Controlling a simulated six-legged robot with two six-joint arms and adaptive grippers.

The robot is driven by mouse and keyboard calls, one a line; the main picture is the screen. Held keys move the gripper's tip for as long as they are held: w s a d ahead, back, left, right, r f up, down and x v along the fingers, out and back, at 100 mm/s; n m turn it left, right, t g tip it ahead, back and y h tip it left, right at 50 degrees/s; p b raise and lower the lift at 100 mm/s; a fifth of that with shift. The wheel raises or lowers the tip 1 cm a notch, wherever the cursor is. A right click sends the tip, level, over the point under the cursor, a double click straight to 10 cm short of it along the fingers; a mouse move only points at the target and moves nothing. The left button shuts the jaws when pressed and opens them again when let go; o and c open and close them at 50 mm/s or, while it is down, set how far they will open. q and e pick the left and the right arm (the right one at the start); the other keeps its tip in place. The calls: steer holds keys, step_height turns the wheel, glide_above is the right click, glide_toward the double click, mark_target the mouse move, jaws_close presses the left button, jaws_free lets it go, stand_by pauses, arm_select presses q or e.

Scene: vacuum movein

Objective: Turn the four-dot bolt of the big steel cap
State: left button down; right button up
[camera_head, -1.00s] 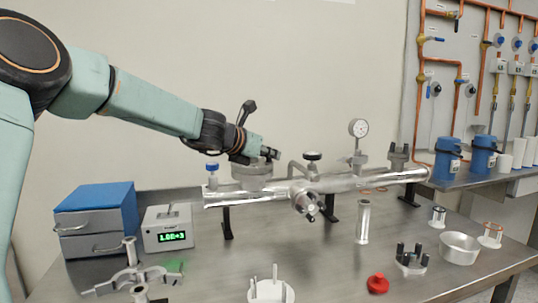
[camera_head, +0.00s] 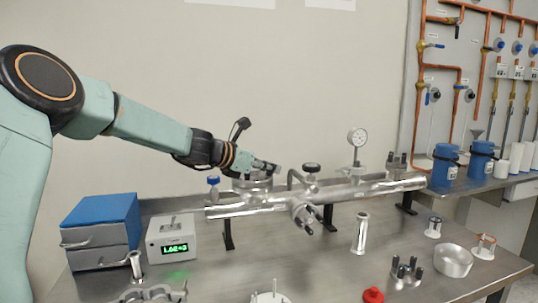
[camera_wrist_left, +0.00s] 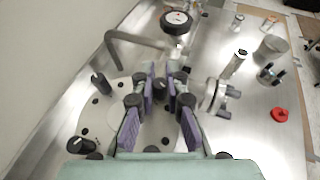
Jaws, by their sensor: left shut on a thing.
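The big steel cap (camera_head: 252,185) sits on top of the horizontal steel tube at its left part. In the left wrist view it is a broad round flange (camera_wrist_left: 112,118) with several dark bolts and holes. My left gripper (camera_head: 268,167) is directly above the cap, its fingers low over it. In the left wrist view the purple-padded fingers (camera_wrist_left: 161,84) are closed around a dark bolt (camera_wrist_left: 160,93), partly hidden between them. Another dark bolt (camera_wrist_left: 100,83) stands on the flange to the left. My right gripper is not in view.
A blue-topped box (camera_head: 100,210) and a display unit (camera_head: 172,238) stand at left. A red knob (camera_head: 373,295) and a steel ring (camera_head: 453,260) lie at right.

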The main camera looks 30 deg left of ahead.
arm_select(q)
steer(key=m+g+h+p, duration=0.1)
steer(key=m+h+p, duration=0.1)
steer(key=p, duration=0.1)
steer(key=shift+a+r, duration=0.1)
steer(key=shift+r, duration=0.05)
steer(key=shift+m+g+h+p, duration=0.5)
steer(key=shift+m+h+p, duration=0.2)
steer(key=shift+p, duration=0.15)
steer(key=shift+m+g+h+p, duration=0.5)
steer(key=shift+m+g+h, duration=0.2)
steer(key=shift+m+h, duration=0.15)
steer(key=shift+m+g+h, duration=0.3)
steer(key=shift+m+h, duration=0.15)
steer(key=shift+m, duration=0.1)
steer(key=c, duration=1.6)
jaws_free()
steer(key=shift+c, duration=0.2)
steer(key=v, duration=1.1)
steer(key=shift+s+a, duration=0.25)
steer(key=shift+r, duration=0.1)
